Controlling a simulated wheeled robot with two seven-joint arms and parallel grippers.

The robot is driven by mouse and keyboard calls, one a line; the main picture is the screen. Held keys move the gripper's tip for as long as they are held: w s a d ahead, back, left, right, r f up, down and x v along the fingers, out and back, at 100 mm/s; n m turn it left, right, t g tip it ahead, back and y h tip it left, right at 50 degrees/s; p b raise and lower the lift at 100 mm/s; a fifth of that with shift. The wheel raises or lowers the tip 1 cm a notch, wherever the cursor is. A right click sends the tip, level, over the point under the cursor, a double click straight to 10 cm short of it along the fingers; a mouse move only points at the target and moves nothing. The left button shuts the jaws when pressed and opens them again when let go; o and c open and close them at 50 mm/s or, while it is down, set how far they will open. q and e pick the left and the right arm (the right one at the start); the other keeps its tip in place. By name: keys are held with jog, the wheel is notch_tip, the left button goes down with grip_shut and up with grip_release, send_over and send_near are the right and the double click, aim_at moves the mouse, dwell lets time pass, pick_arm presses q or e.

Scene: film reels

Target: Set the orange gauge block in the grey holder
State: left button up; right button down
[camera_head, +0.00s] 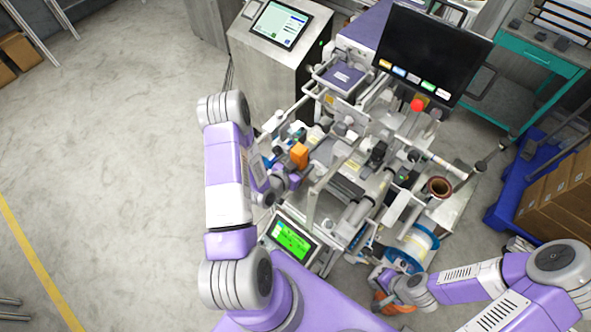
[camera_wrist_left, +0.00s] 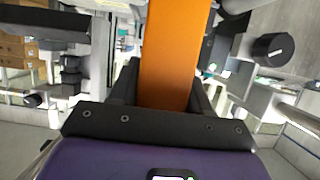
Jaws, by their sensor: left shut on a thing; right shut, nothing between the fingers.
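The orange gauge block (camera_head: 299,154) is at the left side of the machine in the head view. My left gripper (camera_head: 297,167) is shut on it and holds it up. In the left wrist view the block (camera_wrist_left: 175,50) fills the space between the two dark fingers (camera_wrist_left: 165,90) and extends away past the top edge. I cannot pick out the grey holder for certain among the grey machine parts. My right gripper (camera_head: 379,280) is shut and empty near the machine's lower front, beside a white spool with a blue rim (camera_head: 414,247).
The machine is crowded with rollers, rails and posts around the left gripper. A green-lit screen (camera_head: 291,239) stands below it. A black monitor (camera_head: 432,55) rises at the back. A brown reel (camera_head: 439,187) is at the right. Open floor (camera_head: 110,150) lies at the left.

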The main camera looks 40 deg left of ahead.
pick_arm(q)
jog(key=w+b, duration=0.2)
jog(key=w, duration=0.4)
jog(key=w+d+b, duration=0.1)
jog(key=w+b, duration=0.1)
jog(key=w, duration=0.3)
jog(key=w+f+b, duration=0.1)
jog(key=w+b, duration=0.2)
jog(key=w, duration=0.3)
jog(key=shift+w+d, duration=0.3)
jog(key=shift+d, duration=0.1)
jog(key=shift+w+r, duration=0.1)
jog(key=shift+w, duration=0.55)
jog(key=shift+f+b, duration=0.55)
jog(key=shift+b, duration=0.45)
jog(key=o, duration=1.2)
jog(key=shift+o, duration=0.2)
jog(key=shift+s+f, duration=0.1)
jog(key=v, duration=0.7)
jog(key=shift+s+r, duration=0.2)
jog(key=shift+r, duration=0.05)
